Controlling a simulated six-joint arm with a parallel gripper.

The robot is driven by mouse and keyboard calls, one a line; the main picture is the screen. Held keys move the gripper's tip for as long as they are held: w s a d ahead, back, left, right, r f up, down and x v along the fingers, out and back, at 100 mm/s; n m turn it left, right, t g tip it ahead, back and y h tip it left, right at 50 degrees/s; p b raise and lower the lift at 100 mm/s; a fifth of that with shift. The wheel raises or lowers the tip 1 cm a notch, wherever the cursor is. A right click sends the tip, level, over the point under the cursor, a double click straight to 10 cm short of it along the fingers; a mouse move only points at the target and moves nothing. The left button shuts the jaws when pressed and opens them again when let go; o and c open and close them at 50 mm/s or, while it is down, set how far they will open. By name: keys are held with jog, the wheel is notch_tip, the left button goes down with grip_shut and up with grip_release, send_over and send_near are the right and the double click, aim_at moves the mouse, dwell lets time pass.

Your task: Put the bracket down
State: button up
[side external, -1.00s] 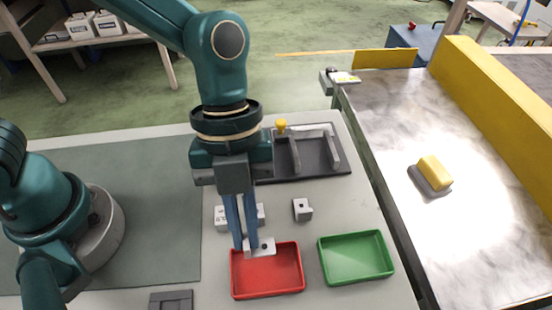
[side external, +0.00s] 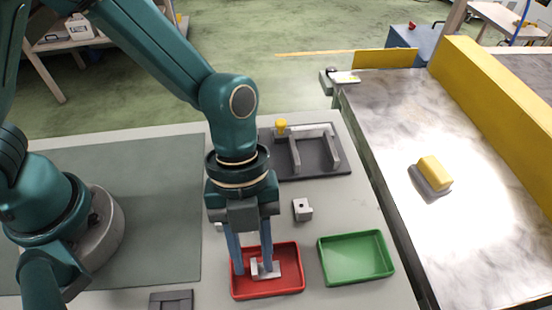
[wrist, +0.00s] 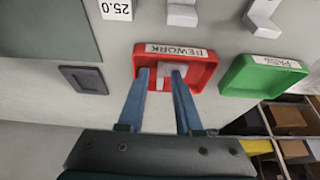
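The light grey metal bracket (side external: 270,271) rests in the red tray (side external: 268,295), with a short upright part standing up from its flat plate. My gripper (side external: 251,268) is lowered into the red tray, and its two blue fingers stand apart on either side of the bracket's upright part. In the wrist view the bracket (wrist: 163,69) shows between the fingertips of my gripper (wrist: 162,72), with gaps beside it. The red tray (wrist: 207,70) carries a label reading REWORK in that view. The fingers hide part of the bracket.
A green tray (side external: 356,276), labelled PASS in the wrist view, stands right of the red one. A small grey block (side external: 302,209) lies behind them. A dark fixture (side external: 318,165) with grey bars is farther back. A yellow-topped part (side external: 434,173) sits on the conveyor (side external: 480,245).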

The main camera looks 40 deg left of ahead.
jog(key=shift+r, duration=0.1)
jog(key=v, duration=1.1)
jog(key=s+a+r+n+t+y, duration=0.1)
jog(key=a+r+n+t+y, duration=0.2)
jog(key=a+n+t, duration=0.5)
jog(key=shift+s+a+r+n+t, duration=0.25)
jog(key=shift+a+r+n, duration=0.35)
jog(key=shift+a+n, duration=6.7)
jog(key=d+n, duration=0.4)
jog(key=shift+w+d, duration=0.1)
jog(key=shift+d, duration=0.15)
